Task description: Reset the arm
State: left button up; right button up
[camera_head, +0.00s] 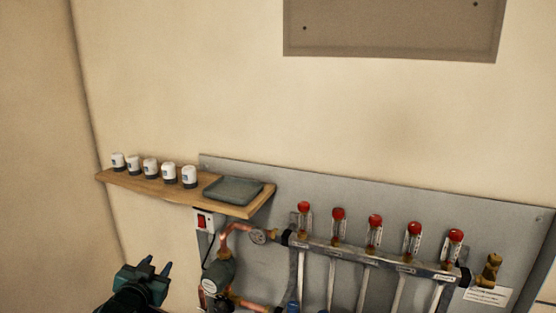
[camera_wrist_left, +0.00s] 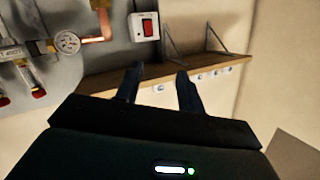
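My left gripper (camera_head: 158,266) is at the lower left of the head view, below the wooden shelf and left of the pump. Its two fingers point up and stand apart. In the left wrist view the fingers of this gripper (camera_wrist_left: 158,84) also stand apart, with nothing between them. The gripper touches nothing that I can see. My right gripper is not in either view.
A wooden shelf (camera_head: 150,187) holds several white cylinders (camera_head: 151,168) and a grey tray (camera_head: 233,190).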

pick_arm(q)
jog(key=s+d+f+g+h, duration=0.2)
jog(key=s+d+f, duration=0.6)
jog(key=s+f, duration=0.4)
jog(key=s+d+f+g, duration=0.1)
jog(key=s+d, duration=0.3)
jog(key=s, duration=0.6)
jog(key=s+d+f+g+h, duration=0.1)
jog(key=s+d+f+g, duration=0.1)
jog(key=s, duration=0.9)
jog(key=shift+s+d+f+n+h, duration=0.15)
jog(key=shift+d+f+n+h, duration=0.25)
jog(key=shift+d, duration=0.45)
